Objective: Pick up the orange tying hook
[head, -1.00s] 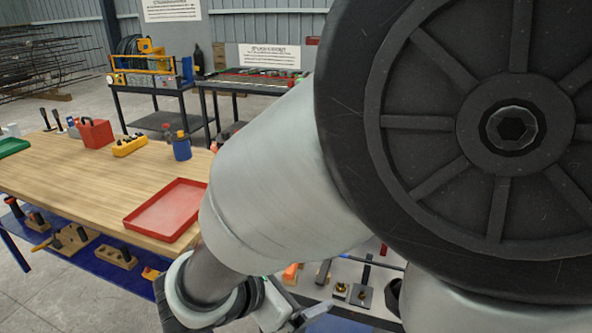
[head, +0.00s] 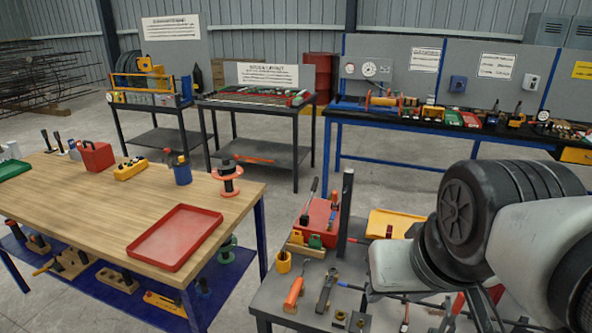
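A tool with an orange handle (head: 293,294) lies on the grey table at the lower middle of the head view. Its slim grey end points away toward the back of the table. It looks like the orange tying hook, but it is too small to be sure of its tip. My arm reaches in from the right over the same table, to the right of the tool and apart from it. My gripper's fingers cannot be made out clearly; the arm and the lower picture edge hide most of that area.
The grey table (head: 268,303) also holds a grey tool (head: 326,290), a yellow cup (head: 283,262), a red box (head: 318,222) and a yellow tray (head: 393,224). A dark upright post (head: 345,213) stands among them. A wooden table (head: 100,205) with a red tray (head: 175,236) stands left.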

